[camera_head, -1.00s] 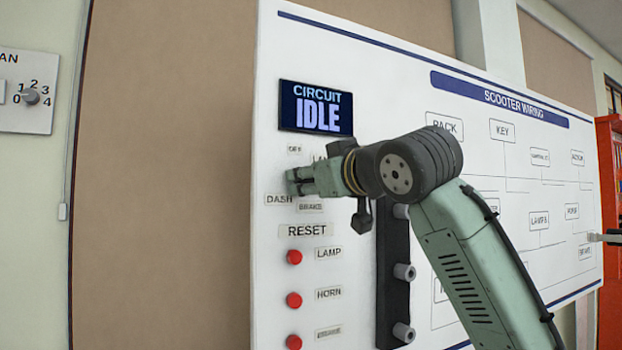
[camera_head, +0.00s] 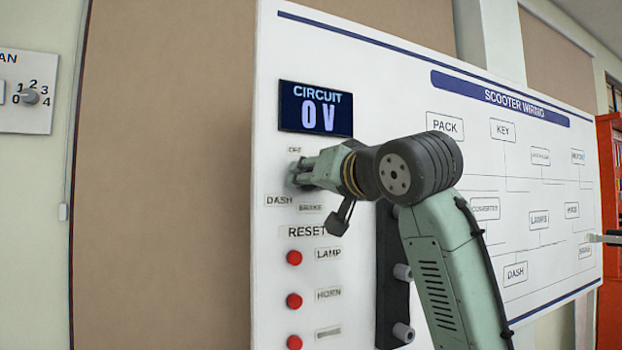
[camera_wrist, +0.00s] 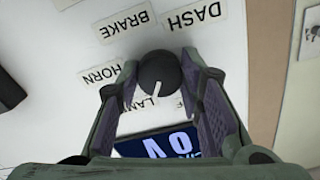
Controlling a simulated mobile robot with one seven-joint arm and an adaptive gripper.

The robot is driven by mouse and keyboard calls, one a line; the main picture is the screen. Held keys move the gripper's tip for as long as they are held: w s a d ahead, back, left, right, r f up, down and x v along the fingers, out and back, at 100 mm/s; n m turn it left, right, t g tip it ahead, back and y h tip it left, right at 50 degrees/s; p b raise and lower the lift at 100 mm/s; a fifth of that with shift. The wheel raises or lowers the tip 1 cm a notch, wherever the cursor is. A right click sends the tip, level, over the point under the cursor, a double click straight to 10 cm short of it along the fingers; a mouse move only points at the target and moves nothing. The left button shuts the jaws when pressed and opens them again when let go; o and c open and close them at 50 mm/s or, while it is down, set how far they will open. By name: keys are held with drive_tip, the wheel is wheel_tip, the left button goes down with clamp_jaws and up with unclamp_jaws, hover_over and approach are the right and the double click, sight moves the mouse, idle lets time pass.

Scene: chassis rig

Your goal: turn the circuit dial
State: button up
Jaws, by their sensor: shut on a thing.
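The circuit dial (camera_wrist: 158,68) is a dark round knob with a white pointer mark. In the wrist view its pointer is aimed toward the LAMP label (camera_wrist: 146,108). My gripper (camera_wrist: 161,76) has one finger on each side of the knob and is shut on it. In the head view my gripper (camera_head: 301,174) reaches in from the right and hides most of the dial. The circuit display (camera_head: 316,109) above it reads "0 V". OFF (camera_head: 295,150), DASH (camera_head: 279,201) and BRAKE (camera_head: 311,208) labels show around the dial.
Red buttons (camera_head: 294,257) line the board below the RESET label. A dark vertical strip with grey knobs (camera_head: 403,333) stands to their right, near my arm. A wiring diagram (camera_head: 530,190) fills the board's right side. Another dial panel (camera_head: 25,92) hangs at far left.

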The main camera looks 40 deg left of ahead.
drive_tip(key=shift+r+m, duration=0.1)
drive_tip(key=shift+m, duration=0.9)
drive_tip(key=o, duration=1.2)
drive_tip(key=shift+c, duration=0.2)
drive_tip(key=v, duration=1.2)
